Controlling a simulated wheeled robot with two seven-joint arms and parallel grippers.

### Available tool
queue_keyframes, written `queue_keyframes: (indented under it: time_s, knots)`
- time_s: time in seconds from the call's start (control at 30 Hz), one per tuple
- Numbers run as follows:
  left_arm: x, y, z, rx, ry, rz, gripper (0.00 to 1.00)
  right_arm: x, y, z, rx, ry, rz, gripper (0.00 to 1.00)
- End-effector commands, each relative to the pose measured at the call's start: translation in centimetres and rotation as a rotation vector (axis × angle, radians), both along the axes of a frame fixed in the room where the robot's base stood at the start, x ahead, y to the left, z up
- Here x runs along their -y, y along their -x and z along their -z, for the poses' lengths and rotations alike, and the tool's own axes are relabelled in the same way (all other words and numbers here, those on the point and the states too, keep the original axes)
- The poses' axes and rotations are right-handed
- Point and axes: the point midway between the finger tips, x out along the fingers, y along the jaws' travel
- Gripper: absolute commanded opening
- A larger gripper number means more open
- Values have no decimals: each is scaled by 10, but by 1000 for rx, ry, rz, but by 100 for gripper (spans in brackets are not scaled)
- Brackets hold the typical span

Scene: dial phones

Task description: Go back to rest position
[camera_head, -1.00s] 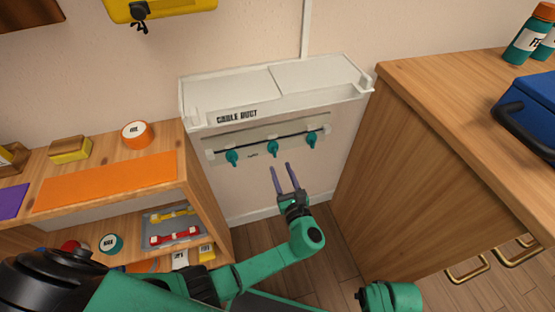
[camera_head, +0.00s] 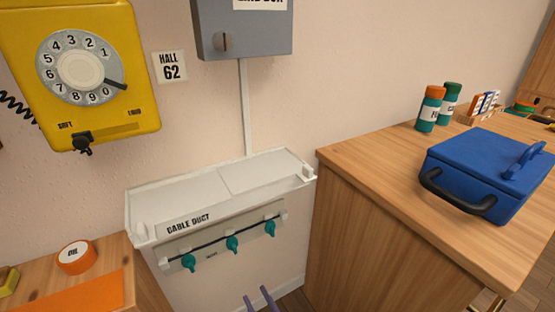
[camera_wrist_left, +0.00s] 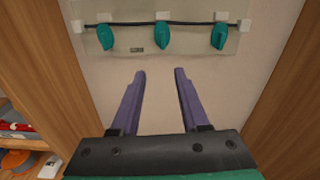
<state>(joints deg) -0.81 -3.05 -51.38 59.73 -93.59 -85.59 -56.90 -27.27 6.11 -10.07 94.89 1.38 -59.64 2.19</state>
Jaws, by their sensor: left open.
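My left gripper (camera_head: 262,300) shows only by its two purple fingertips at the bottom edge of the head view. In the left wrist view its fingers (camera_wrist_left: 160,75) are apart with nothing between them. They are in front of the pale wall under the cable duct (camera_head: 190,225). A dark cable with several teal clips (camera_head: 232,244) runs along the duct's front, and the clips also show in the left wrist view (camera_wrist_left: 162,36), beyond the fingertips. My right gripper is not in view.
A wooden cabinet (camera_head: 350,240) stands right, with a blue toolbox (camera_head: 475,165) and bottles (camera_head: 431,108) on top. A yellow dial phone (camera_head: 115,45) and grey box (camera_head: 265,30) hang on the wall.

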Motion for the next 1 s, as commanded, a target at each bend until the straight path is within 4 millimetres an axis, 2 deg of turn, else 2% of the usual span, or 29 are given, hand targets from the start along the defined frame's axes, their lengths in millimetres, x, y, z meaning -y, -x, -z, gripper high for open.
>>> queue_keyframes:
  time_s: [0.07,0.17,0.2,0.3,0.43,0.6,0.77,0.83,1.0]
  knots:
    - [-20,2,18,-41,102,-61,45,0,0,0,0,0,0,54]
    - [-67,18,69,-123,397,-246,45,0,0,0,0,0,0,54]
    - [-87,31,94,-147,554,-355,45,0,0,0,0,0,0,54]
    - [-125,71,150,-148,940,-654,45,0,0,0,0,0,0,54]
    - [-145,112,192,-56,1326,-996,45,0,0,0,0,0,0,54]
    - [-153,143,214,123,1691,-1357,45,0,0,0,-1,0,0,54]
    - [-157,155,216,332,1969,-1650,45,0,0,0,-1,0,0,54]
    - [-157,161,202,341,1978,-1672,45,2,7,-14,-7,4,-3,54]
    - [-163,182,196,332,1961,-1665,45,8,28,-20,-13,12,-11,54]
